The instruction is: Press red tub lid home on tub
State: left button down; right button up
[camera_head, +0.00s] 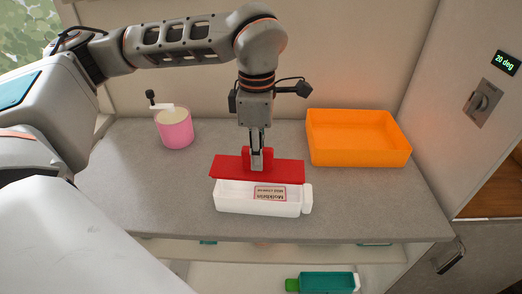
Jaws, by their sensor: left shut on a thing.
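The red lid (225,168) is a flat panel with a raised block on top. My left gripper (257,167) points down and is shut on that block. The white tub (245,205) stands on the counter just in front of and below the lid. Its front wall and part of its inside show, with a printed label (270,193) in view. The lid appears over the tub's back edge and does not cover its front part. Whether lid and tub touch I cannot tell. My right gripper is not in view.
An orange tray (358,157) stands to the right on the grey counter (150,190). A pink pot (175,131) with a pale top stands at the back left. The counter's left side and front right are clear.

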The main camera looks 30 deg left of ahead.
pick_arm(q)
jog(key=shift+f, duration=0.25)
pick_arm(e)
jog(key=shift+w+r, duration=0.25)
pick_arm(q)
jog(key=shift+f, duration=0.15)
jog(key=shift+f+b, duration=0.2)
jog(key=shift+b, duration=0.1)
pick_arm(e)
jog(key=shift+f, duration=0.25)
pick_arm(q)
jog(key=shift+f+b, duration=0.3)
jog(key=shift+f, duration=0.3)
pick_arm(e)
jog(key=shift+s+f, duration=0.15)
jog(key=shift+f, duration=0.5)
pick_arm(q)
jog(key=shift+f+b, duration=0.6)
jog(key=shift+f, duration=0.3)
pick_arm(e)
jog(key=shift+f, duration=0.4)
